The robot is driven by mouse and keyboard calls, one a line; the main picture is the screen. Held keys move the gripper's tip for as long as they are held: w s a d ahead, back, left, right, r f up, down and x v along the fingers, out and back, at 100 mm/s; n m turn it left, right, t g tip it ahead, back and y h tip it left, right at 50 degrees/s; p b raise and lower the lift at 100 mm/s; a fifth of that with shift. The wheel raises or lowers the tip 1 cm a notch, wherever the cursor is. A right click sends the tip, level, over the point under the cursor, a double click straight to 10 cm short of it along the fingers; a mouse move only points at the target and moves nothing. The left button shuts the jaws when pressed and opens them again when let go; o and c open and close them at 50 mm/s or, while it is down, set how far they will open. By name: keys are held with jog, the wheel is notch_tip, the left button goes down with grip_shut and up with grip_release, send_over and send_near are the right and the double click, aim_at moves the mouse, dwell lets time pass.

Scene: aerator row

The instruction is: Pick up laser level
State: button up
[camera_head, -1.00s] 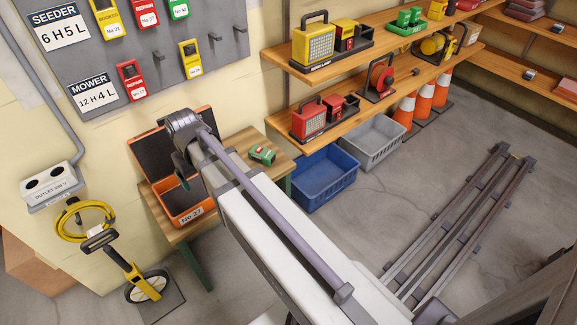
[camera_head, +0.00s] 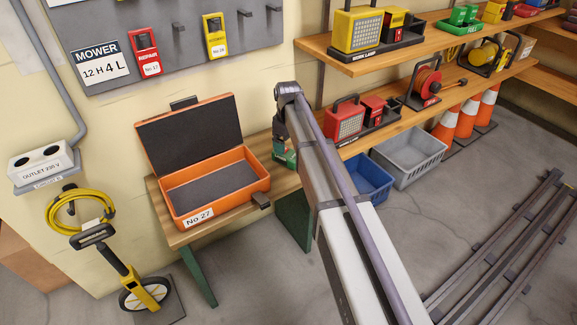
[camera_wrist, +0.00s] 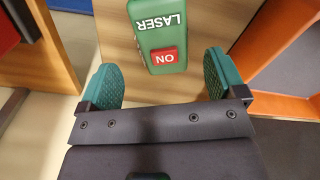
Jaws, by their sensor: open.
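The laser level is a green box (camera_wrist: 160,38) with white LASER lettering and a red ON label. In the wrist view it lies on the wooden table top at the top middle, its near end between the fingertips. My gripper (camera_wrist: 161,82) is open, with one teal finger on each side and a gap to the box on both sides. No contact shows. In the head view my gripper (camera_head: 281,140) is over the right end of the table, and the arm hides most of that spot.
An open, empty orange case (camera_head: 236,197) marked No 27 stands on the wooden table (camera_head: 175,237), left of my gripper. Its edge also shows in the wrist view (camera_wrist: 285,110). Shelves with work lamps (camera_head: 345,121) and blue (camera_head: 368,180) and grey (camera_head: 408,158) crates are to the right.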

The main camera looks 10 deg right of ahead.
aim_at(287, 152)
jog(key=shift+f, duration=0.35)
notch_tip(287, 152, down, 5)
jog(key=b, duration=0.5)
jog(key=shift+s+a+f, duration=0.1)
jog(key=shift+f, duration=0.1)
jog(key=shift+r, duration=0.25)
jog(key=c, duration=1.4)
notch_tip(287, 152, up, 10)
jog(key=p, duration=1)
jog(key=shift+r+p, duration=0.2)
jog(key=shift+p, duration=0.15)
jog(key=shift+c, duration=0.2)
jog(key=shift+f, duration=0.2)
